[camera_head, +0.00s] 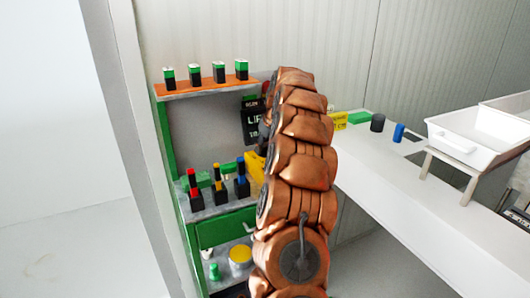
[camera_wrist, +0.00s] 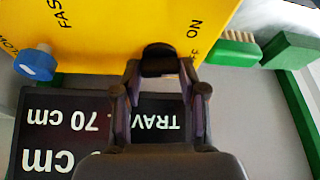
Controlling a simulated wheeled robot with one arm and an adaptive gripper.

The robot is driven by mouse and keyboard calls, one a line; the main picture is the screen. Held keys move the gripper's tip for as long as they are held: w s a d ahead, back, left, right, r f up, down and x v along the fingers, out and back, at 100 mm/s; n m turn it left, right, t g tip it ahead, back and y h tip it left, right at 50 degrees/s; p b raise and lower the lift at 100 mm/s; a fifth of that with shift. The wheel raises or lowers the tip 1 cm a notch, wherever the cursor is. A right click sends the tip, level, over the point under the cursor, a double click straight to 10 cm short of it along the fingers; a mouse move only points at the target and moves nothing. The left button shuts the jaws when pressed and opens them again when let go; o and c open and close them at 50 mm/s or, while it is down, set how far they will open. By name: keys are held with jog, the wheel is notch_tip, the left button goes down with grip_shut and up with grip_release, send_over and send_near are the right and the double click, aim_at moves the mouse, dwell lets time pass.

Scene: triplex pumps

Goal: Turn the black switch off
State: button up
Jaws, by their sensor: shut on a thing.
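The black switch (camera_wrist: 158,57) is a dark rounded knob on a yellow panel (camera_wrist: 105,30), which appears upside down in the wrist view. My gripper (camera_wrist: 160,70) has its two fingertips on either side of the switch and is shut on it. Upside-down "ON" lettering (camera_wrist: 194,33) is printed to the right of the switch. Part of the yellow panel (camera_head: 254,172) also shows in the head view, at the left edge of my copper-coloured arm. My gripper and the switch are hidden behind the arm there.
A blue knob (camera_wrist: 36,63) sits on the panel's left side. A black sign (camera_wrist: 70,130) lies below the panel. A green brush (camera_wrist: 235,48) is at the right. In the head view, a green shelf unit (camera_head: 225,229) holds several coloured-top items; a white table (camera_head: 410,190) stands right.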

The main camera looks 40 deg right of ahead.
jog(key=shift+m+h+b, duration=0.4)
jog(key=shift+m+b, duration=0.05)
jog(key=shift+m, duration=0.55)
jog(key=o, duration=0.9)
jog(key=shift+c, duration=0.2)
jog(key=v, duration=1.2)
jog(key=shift+a, duration=0.2)
jog(key=shift+w, duration=0.15)
